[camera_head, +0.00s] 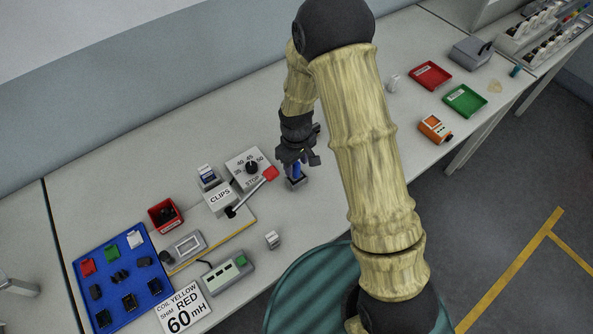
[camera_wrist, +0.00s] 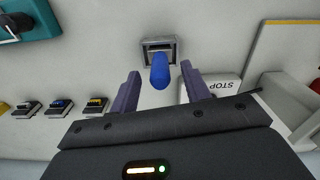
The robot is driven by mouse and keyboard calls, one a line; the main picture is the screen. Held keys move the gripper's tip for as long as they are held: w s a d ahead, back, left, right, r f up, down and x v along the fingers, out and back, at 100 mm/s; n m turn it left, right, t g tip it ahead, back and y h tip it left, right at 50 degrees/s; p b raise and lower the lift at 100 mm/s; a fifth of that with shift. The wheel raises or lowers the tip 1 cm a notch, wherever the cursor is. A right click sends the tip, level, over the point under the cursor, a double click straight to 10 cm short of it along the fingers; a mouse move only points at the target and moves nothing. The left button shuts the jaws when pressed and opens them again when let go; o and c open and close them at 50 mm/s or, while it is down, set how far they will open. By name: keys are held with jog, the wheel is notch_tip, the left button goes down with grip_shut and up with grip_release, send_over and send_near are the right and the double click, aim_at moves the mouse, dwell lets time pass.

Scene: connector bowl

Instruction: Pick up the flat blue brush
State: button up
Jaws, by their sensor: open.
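The blue brush (camera_wrist: 159,72) shows in the wrist view as a rounded blue handle end, with its lower part in or over a small grey square holder (camera_wrist: 158,44). Whether it is flat cannot be seen. In the head view the brush (camera_head: 296,170) is a small blue upright shape just below my gripper (camera_head: 300,159), partly hidden by the fingers. In the wrist view my gripper (camera_wrist: 160,70) is open, with one finger on each side of the blue handle and visible gaps on both sides.
The grey STOP dial box (camera_head: 248,168) and a red-ended lever (camera_head: 270,174) stand close left of the brush. A white CLIPS box (camera_head: 220,199), a red bin (camera_head: 165,215) and a blue tray (camera_head: 84,249) are farther left. Red (camera_head: 430,76) and green (camera_head: 464,101) trays lie right.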

aim_at(296, 173)
jog(key=shift+f, duration=1.25)
grip_shut()
